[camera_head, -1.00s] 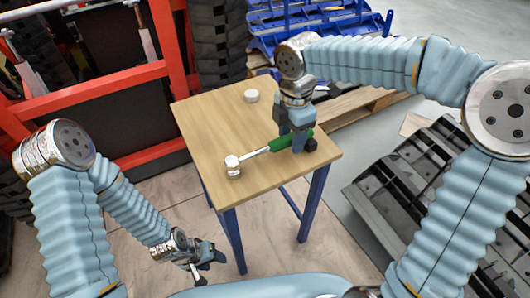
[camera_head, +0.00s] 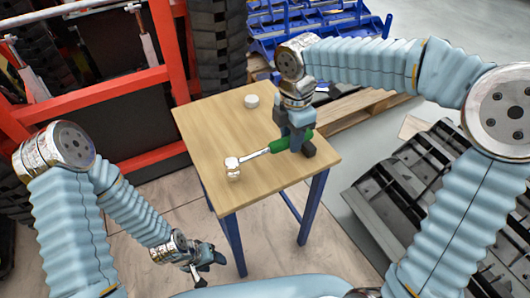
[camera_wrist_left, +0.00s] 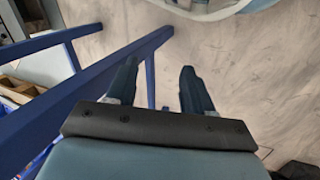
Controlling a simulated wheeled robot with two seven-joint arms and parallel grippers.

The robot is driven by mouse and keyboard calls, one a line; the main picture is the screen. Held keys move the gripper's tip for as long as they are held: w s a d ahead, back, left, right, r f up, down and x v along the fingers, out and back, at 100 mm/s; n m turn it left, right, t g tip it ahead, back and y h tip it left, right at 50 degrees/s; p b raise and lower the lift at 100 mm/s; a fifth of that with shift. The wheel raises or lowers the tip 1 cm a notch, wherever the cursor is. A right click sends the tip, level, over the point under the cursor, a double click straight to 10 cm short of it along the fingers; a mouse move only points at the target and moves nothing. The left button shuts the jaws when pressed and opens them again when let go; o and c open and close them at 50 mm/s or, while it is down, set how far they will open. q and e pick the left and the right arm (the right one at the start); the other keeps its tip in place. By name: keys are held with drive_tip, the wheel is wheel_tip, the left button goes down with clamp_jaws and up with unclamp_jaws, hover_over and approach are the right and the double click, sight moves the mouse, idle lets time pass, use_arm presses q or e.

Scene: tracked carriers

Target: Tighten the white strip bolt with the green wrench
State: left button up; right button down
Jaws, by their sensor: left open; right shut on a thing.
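The green-handled wrench (camera_head: 280,145) lies across the right part of the wooden table, its metal shaft pointing left. My right gripper (camera_head: 297,139) is shut on its green handle. At the shaft's far end is a pale, shiny round head (camera_head: 232,168). I cannot tell whether this is only the tool's head or whether a bolt sits under it. A white round piece (camera_head: 252,100) stands at the table's back edge, apart from the wrench; I cannot tell if it is the white strip bolt. My left gripper (camera_head: 210,268) is open and empty, low in front of the table; its two fingers also show in the left wrist view (camera_wrist_left: 159,75).
The wooden table (camera_head: 205,125) has blue legs and a mostly bare top. A red frame (camera_head: 95,100) with dark tracks stands at the left. Black track parts (camera_head: 405,185) lie on the floor at the right. A pallet (camera_head: 350,105) and blue parts (camera_head: 330,30) are behind.

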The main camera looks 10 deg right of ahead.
wheel_tip(320, 180, up, 4)
drive_tip(key=p, duration=0.2)
drive_tip(key=shift+f+p, duration=0.1)
drive_tip(key=shift+p, duration=0.3)
drive_tip(key=shift+r+p, duration=0.45)
drive_tip(key=shift+r, duration=0.4)
use_arm(q)
wheel_tip(320, 180, up, 4)
drive_tip(key=shift+r, duration=0.2)
use_arm(e)
wheel_tip(320, 180, up, 8)
use_arm(q)
wheel_tip(320, 180, down, 6)
drive_tip(key=b, duration=0.6)
use_arm(e)
drive_tip(key=s, duration=2)
